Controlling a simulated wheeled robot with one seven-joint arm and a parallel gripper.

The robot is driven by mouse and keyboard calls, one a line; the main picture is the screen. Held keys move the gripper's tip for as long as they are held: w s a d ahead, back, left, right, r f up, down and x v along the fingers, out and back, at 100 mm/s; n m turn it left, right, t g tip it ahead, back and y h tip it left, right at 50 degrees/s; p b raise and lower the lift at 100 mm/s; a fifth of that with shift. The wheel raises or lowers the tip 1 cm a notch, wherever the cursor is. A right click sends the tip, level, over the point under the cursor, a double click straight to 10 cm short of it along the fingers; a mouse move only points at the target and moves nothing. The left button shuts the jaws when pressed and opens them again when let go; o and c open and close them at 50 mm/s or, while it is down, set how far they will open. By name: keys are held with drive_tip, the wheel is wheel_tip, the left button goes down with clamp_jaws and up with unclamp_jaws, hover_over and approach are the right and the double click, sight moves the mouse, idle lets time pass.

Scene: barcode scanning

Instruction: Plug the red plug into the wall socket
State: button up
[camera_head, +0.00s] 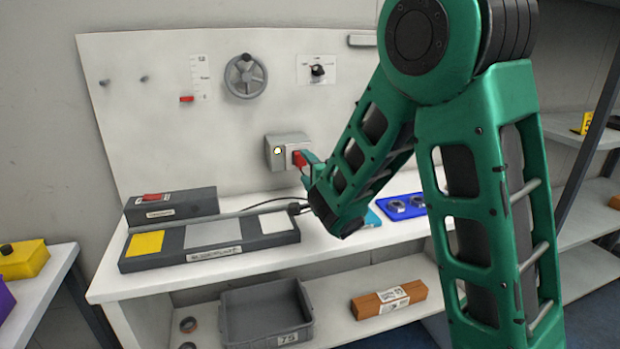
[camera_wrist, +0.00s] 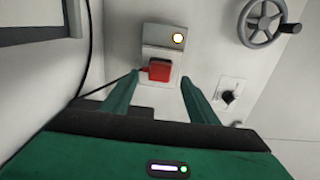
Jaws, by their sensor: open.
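The red plug (camera_head: 298,158) sits at the front of the grey wall socket (camera_head: 276,152), on the white upright panel. In the wrist view the red plug (camera_wrist: 159,70) lies against the socket's plate, below the socket's grey housing (camera_wrist: 157,36) with a lit yellow-white lamp. My gripper (camera_wrist: 160,78) is open, with one green finger on each side of the plug and gaps between them and it. In the head view my gripper (camera_head: 306,162) is at the plug, partly hidden by my arm. How deep the plug sits is hidden.
A handwheel (camera_head: 246,76) and a rotary knob (camera_head: 317,71) are on the panel above. A grey unit with coloured pads (camera_head: 212,235) and a dark box with a red switch (camera_head: 170,205) are on the bench. A blue tray (camera_head: 402,207) is behind my arm.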

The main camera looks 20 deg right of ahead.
drive_tip(key=shift+s, duration=2.85)
drive_tip(key=s+d+f+g+h, duration=0.2)
drive_tip(key=d+h, duration=0.1)
drive_tip(key=d, duration=0.5)
drive_tip(key=s+d+f+g+h, duration=0.2)
drive_tip(key=s+d+g+h, duration=0.1)
drive_tip(key=d, duration=0.5)
drive_tip(key=s+d+f+n+g, duration=0.1)
drive_tip(key=s+d+f+g, duration=0.2)
drive_tip(key=s+d+g, duration=0.35)
drive_tip(key=s+a+n+g+y, duration=0.1)
drive_tip(key=s+n+g+y, duration=0.1)
drive_tip(key=s, duration=0.7)
drive_tip(key=s+a+f+n+g+y, duration=0.1)
drive_tip(key=s+n, duration=0.4)
drive_tip(key=s, duration=0.5)
drive_tip(key=s+a+n+g+y, duration=0.3)
drive_tip(key=s, duration=0.7)
drive_tip(key=shift+a+f+n, duration=0.15)
drive_tip(key=shift+f+n, duration=0.15)
drive_tip(key=shift+g, duration=0.25)
